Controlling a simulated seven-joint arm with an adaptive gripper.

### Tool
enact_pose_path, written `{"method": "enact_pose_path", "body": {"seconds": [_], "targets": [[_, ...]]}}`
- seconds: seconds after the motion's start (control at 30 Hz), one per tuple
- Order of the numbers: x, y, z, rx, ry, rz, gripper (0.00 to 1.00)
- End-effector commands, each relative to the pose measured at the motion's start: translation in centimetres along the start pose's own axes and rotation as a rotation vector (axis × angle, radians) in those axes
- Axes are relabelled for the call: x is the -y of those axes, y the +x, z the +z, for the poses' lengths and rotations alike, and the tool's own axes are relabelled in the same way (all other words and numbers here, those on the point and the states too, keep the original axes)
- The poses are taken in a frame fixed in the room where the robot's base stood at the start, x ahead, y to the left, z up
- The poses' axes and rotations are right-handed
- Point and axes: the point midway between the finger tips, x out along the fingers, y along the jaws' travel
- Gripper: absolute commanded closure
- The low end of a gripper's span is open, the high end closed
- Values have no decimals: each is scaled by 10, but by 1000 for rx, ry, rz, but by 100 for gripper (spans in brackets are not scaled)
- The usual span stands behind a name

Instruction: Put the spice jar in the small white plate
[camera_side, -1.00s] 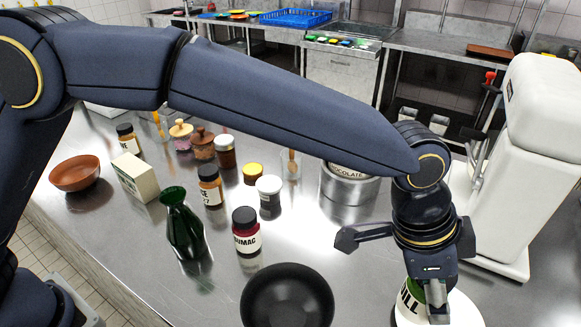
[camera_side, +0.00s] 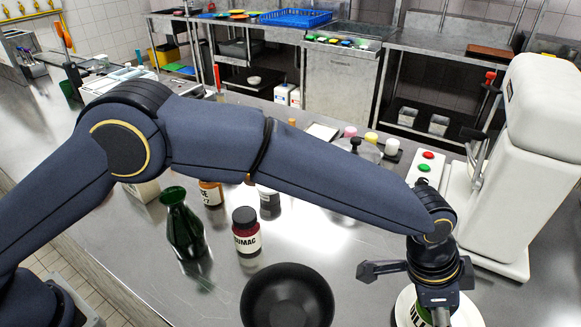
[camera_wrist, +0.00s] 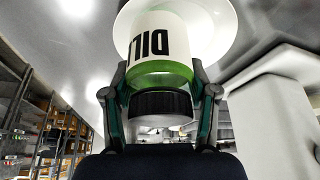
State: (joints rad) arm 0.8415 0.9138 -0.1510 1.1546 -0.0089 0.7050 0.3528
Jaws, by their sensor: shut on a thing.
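The spice jar (camera_side: 417,313) has a white label reading DILL, and the wrist view shows its black cap, green contents and label (camera_wrist: 160,40). My gripper (camera_side: 433,306) is shut on the jar near its cap, with a finger on each side in the wrist view (camera_wrist: 160,80). The small white plate (camera_side: 402,306) lies under the jar at the bottom right, partly cut off by the frame. Its rim also shows behind the jar in the wrist view (camera_wrist: 226,35). I cannot tell whether the jar's base touches the plate.
A black bowl (camera_side: 287,298) stands left of the plate. A sumac jar (camera_side: 246,238), a green bottle (camera_side: 184,225) and an orange-brown jar (camera_side: 211,193) stand farther left. A large white machine (camera_side: 545,150) stands at the right. My arm hides much of the counter behind.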

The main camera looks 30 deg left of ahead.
Motion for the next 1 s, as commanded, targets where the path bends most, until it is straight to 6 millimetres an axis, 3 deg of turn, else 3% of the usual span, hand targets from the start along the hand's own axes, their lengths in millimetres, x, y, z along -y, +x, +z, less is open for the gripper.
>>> {"method": "enact_pose_path", "body": {"seconds": [0.4, 0.43, 0.67, 1.0], "targets": [[0, 9, 3, -2, -1, -1, 87], [0, 9, 4, 0, -1, 0, 40], [0, 9, 4, 0, -1, 0, 17], [0, 7, 3, -1, 0, 0, 17]]}}
